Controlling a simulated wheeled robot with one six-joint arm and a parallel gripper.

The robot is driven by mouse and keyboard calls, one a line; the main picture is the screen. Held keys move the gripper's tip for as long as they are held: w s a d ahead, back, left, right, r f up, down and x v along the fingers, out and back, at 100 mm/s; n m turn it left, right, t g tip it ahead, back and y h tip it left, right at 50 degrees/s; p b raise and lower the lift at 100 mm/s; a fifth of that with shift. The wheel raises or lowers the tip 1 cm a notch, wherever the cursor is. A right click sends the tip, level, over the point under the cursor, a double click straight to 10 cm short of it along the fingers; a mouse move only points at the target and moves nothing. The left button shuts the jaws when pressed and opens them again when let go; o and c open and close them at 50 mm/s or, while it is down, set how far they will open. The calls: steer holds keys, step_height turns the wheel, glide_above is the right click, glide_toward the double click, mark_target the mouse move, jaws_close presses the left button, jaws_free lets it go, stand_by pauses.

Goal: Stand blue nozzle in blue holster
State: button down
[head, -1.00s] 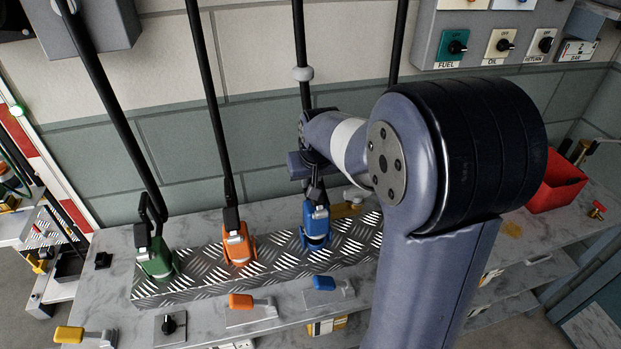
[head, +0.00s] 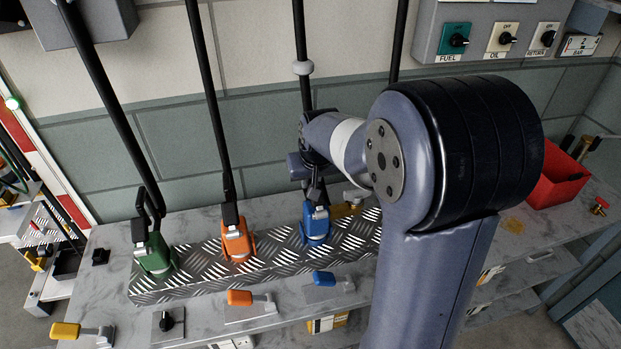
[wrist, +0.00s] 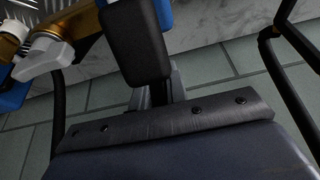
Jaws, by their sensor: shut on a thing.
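The blue nozzle (head: 316,207) is upright at the blue holster (head: 317,236) on the ribbed metal step. Its lower end is hidden there, so I cannot tell how deep it sits. My gripper (head: 315,187) is shut on the blue nozzle from above and behind, partly hidden by the arm and the hose. The fingertips are mostly hidden.
A green nozzle (head: 154,253) and an orange nozzle (head: 236,243) stand to the left, with black hoses rising. A brass valve (head: 345,209) is close behind on the right. Coloured levers (head: 240,298) line the front. A red bin (head: 558,182) is at the right.

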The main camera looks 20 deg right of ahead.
steer(key=shift+f, duration=0.35)
steer(key=c, duration=1.3)
jaws_free()
steer(key=shift+r, duration=0.1)
steer(key=v, duration=1)
steer(key=shift+s+r+b, duration=0.2)
steer(key=shift+r+b, duration=0.1)
